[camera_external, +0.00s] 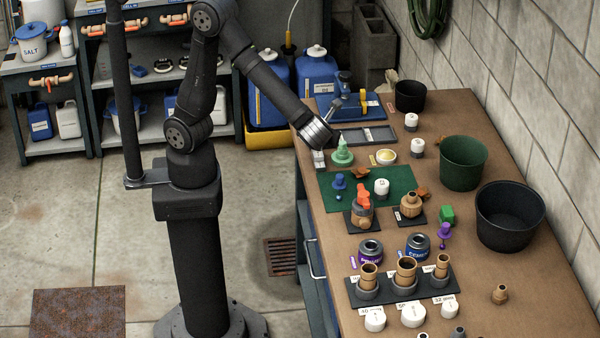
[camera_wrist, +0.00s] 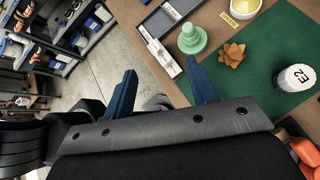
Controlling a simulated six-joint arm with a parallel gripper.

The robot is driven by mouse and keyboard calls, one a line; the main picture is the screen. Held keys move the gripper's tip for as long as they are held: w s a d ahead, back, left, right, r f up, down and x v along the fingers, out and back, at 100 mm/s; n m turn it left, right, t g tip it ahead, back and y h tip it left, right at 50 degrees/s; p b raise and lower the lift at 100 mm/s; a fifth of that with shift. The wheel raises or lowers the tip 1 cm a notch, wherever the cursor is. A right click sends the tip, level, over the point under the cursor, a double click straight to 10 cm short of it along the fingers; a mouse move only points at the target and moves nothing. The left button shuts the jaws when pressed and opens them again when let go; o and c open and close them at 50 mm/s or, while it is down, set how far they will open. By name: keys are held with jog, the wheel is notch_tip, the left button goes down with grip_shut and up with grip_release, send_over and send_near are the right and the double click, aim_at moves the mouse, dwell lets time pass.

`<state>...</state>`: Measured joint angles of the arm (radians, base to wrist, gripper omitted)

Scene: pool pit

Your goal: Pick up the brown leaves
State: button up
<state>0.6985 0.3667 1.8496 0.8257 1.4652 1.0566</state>
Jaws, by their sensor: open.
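A cluster of brown leaves (camera_external: 360,174) lies on the green mat (camera_external: 400,177) just below the green stepped cone (camera_external: 342,153). The same leaves (camera_wrist: 232,55) show in the wrist view, right of the cone (camera_wrist: 191,39). More brown leaves (camera_external: 423,193) lie at the mat's right edge, and others (camera_external: 440,140) lie on the bench near the green bucket. My gripper (camera_wrist: 163,88) is open with nothing between its two blue fingers. It is above the bench's left edge, left of the leaves on the mat. In the external view its fingers are mostly hidden by my wrist.
A white cap marked E2 (camera_wrist: 297,78) stands right of the leaves. A grey tray (camera_external: 370,137) lies behind the cone. A green bucket (camera_external: 463,163) and a black bucket (camera_external: 510,215) stand along the right wall. Pipe fittings (camera_external: 406,272) crowd the front.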

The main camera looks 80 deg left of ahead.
jog(key=w+a+r+n+g+h, duration=0.2)
jog(key=w+a+r+n+h, duration=0.6)
jog(key=w+h, duration=0.45)
jog(key=h, duration=0.2)
send_near(361, 170)
jog(key=shift+x, duration=4.25)
jog(key=shift+s, duration=0.1)
jog(key=c, duration=1.1)
